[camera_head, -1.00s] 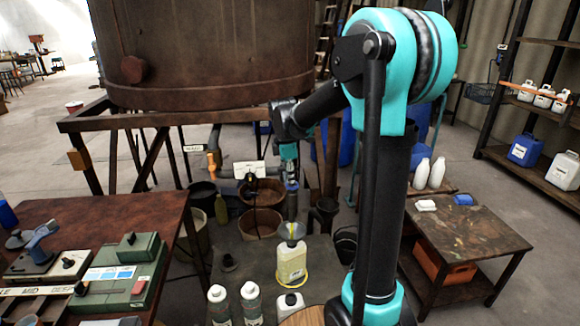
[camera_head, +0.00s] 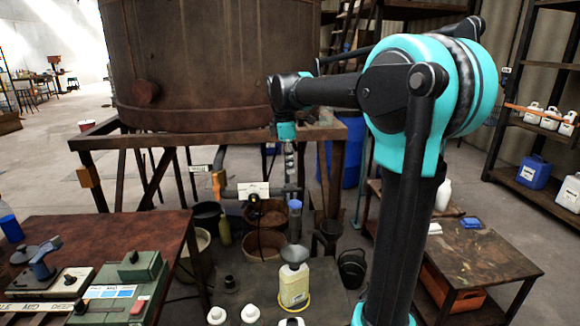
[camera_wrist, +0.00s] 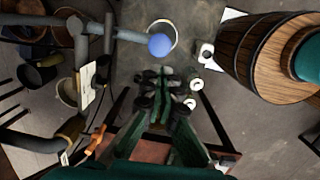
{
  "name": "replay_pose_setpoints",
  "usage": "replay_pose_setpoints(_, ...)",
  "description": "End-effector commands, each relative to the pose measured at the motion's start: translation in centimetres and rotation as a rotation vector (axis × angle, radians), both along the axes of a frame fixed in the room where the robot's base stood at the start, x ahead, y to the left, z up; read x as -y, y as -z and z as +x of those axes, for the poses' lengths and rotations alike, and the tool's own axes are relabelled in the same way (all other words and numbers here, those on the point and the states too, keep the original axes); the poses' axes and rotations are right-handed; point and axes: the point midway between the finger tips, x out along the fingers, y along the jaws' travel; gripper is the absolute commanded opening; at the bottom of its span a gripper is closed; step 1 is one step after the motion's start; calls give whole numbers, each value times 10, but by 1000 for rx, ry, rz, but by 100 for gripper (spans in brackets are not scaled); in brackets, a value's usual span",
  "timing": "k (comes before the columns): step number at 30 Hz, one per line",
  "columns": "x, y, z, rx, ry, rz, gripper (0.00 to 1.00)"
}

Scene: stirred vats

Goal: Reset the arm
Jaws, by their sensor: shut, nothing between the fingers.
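My arm rises at the right of the head view and reaches left, with its wrist hanging down in front of the vat (camera_head: 215,65). My gripper (camera_head: 290,168) points down above the blue-ended pipe (camera_head: 294,207); the fingertips are hard to make out there. In the wrist view, my gripper (camera_wrist: 162,76) is shut with nothing between its fingers. The blue pipe end (camera_wrist: 160,45) shows just beyond the fingertips, apart from them as far as I can tell.
A yellowish jug (camera_head: 293,288) with a funnel stands below the pipe. White-capped bottles (camera_head: 249,314) are in front. A control box table (camera_head: 110,232) is at left, a low table (camera_head: 480,255) at right. A wooden barrel (camera_wrist: 250,58) shows in the wrist view.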

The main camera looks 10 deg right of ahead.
Motion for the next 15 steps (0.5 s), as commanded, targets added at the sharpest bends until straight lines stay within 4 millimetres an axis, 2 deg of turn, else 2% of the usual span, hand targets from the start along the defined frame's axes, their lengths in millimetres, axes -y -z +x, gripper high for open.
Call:
replay_pose_setpoints(7, 0, 0, 0, 0, 1, 0, 0)
replay_pose_setpoints(10, 4, 7, -5, 11, 40, 7, 0)
replay_pose_setpoints(13, 17, 30, -20, 47, 168, 30, 0)
replay_pose_setpoints(15, 29, 55, -38, 86, 314, 60, 0)
